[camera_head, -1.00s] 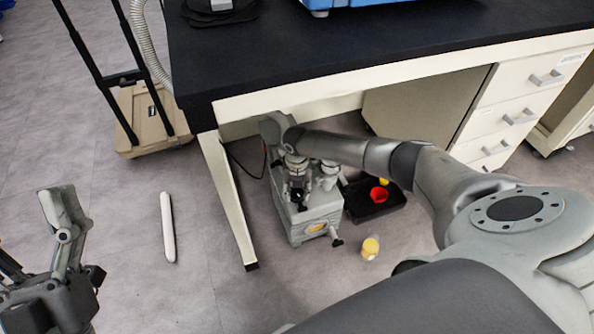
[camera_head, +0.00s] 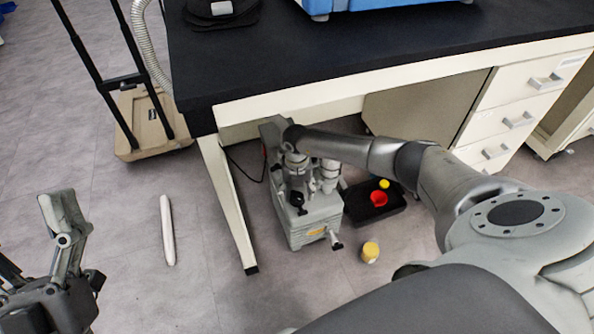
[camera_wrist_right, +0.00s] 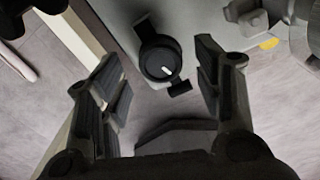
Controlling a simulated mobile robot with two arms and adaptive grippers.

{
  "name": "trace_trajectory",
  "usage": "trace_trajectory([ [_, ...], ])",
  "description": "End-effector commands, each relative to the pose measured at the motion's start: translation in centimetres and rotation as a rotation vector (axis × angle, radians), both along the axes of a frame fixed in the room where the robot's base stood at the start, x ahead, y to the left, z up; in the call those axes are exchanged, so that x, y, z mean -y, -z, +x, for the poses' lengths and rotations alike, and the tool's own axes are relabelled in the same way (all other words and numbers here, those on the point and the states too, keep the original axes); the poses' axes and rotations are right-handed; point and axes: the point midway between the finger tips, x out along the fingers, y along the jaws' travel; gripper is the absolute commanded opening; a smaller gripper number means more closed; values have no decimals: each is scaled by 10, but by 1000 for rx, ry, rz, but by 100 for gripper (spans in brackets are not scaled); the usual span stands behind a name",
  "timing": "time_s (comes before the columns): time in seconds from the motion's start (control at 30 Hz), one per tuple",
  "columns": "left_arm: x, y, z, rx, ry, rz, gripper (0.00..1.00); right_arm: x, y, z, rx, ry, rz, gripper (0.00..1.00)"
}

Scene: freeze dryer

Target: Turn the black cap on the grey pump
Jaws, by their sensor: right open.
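The grey pump (camera_head: 318,226) stands on the floor under the bench, its top partly hidden by my right arm. The black cap (camera_wrist_right: 160,62), round with a white mark, shows in the right wrist view at the pump's edge. My right gripper (camera_head: 298,190) points down over the pump. In the right wrist view my right gripper (camera_wrist_right: 161,70) is open, with one finger on each side of the cap and visible gaps between. Whether its fingertips reach the cap's height cannot be told. My left gripper (camera_head: 32,238) is open and empty at the lower left, far from the pump.
A black tray (camera_head: 356,212) with a red cup (camera_head: 378,199) stands right of the pump. A yellow-capped jar (camera_head: 370,252) stands in front. The bench leg (camera_head: 228,205) is close on the left. A white rod (camera_head: 167,230) lies on open floor.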

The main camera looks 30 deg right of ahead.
Motion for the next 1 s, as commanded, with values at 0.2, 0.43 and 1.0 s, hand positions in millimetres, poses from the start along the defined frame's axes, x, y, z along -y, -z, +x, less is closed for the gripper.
trace_trajectory([
  [0.2, 0, 0, 0, 0, -1, 1, 79, 1, -47, 1, 4, -1, -1, 60],
  [0.43, 0, 0, 0, 0, -1, 1, 79, 1, -88, 1, 3, 1, -1, 60],
  [1.0, 0, 0, 0, 0, -1, 1, 79, 0, -102, 0, -1, 1, -1, 60],
])
